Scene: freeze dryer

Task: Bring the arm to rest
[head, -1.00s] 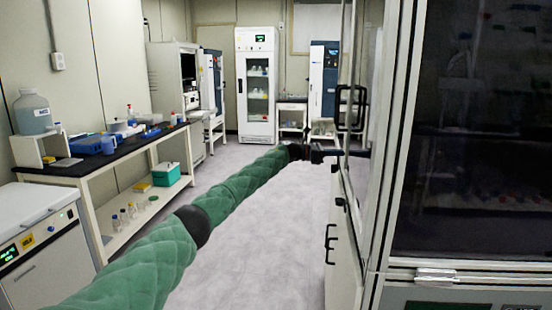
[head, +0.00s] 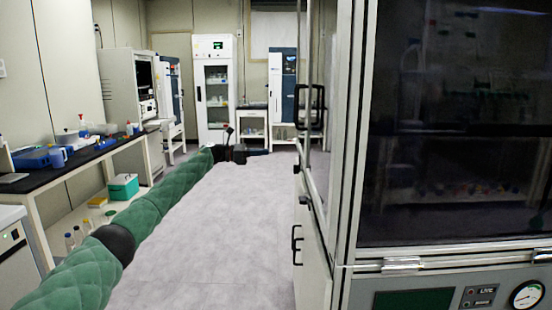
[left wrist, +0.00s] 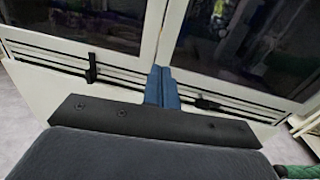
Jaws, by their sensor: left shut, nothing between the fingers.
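My left arm, in a green padded sleeve, reaches from the lower left of the head view far forward over the floor. My left gripper (head: 258,152) is at its end, small and dark, left of the cabinet's edge with a gap of floor showing between. The left wrist view shows its two blue fingers (left wrist: 162,87) pressed together, with nothing between them. Beyond them are white-framed glass doors (left wrist: 165,30) with black handles. My right gripper is in neither view.
A large cabinet (head: 345,220) with a dark window and a gauge fills the right side. A black-topped bench (head: 95,152) with bottles and a blue tray stands on the left. Open grey floor (head: 215,235) lies between. A glass-door fridge (head: 215,85) stands at the back.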

